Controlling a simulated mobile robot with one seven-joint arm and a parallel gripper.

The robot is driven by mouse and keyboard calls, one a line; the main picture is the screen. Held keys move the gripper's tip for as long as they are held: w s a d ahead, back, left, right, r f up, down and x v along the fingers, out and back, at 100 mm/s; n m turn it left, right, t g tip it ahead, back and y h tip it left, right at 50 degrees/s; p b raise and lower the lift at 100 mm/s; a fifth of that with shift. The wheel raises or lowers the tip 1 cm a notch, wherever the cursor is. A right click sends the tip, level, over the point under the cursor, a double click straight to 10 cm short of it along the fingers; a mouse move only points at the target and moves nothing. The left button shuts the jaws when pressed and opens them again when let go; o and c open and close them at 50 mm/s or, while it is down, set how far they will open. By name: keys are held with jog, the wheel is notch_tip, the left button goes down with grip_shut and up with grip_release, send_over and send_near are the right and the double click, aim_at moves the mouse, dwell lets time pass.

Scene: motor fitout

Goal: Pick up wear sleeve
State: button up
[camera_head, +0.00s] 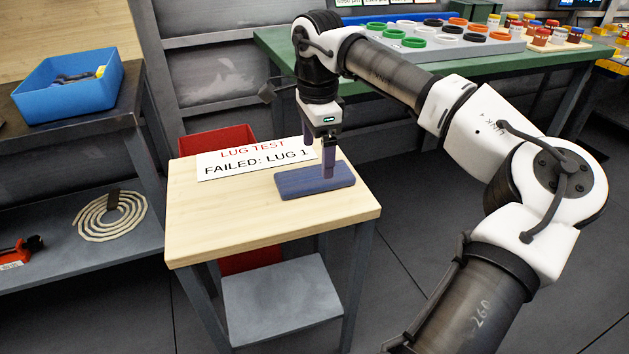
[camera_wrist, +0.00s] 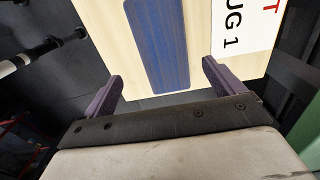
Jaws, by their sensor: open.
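My gripper (camera_head: 318,158) is open and empty, pointing down over the small wooden table. Its purple fingers also show in the wrist view (camera_wrist: 162,72), spread apart with nothing held. A flat blue block (camera_head: 302,184) with rounded corners lies on the table just below the fingers. In the wrist view the block (camera_wrist: 157,40) appears between the finger lines, narrower than the gap. Whether the fingers are clear above it is hard to tell. I cannot tell which thing is the wear sleeve; several coloured rings (camera_head: 413,42) sit on the green bench behind.
A sign (camera_head: 257,160) reading "LUG TEST FAILED: LUG 1" lies on the wooden table (camera_head: 225,225) beside the block. A red bin (camera_head: 215,140) stands behind it. A blue bin (camera_head: 68,87) is on the left shelf. The table's front is bare.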

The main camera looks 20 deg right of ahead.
aim_at(314, 175)
jog(key=f, duration=0.3)
jog(key=f+b, duration=0.1)
jog(key=f, duration=0.1)
jog(key=shift+w+a+f, duration=0.2)
jog(key=shift+w+f, duration=0.1)
jog(key=shift+f, duration=0.05)
jog(key=shift+r, duration=0.1)
jog(key=c, duration=1.1)
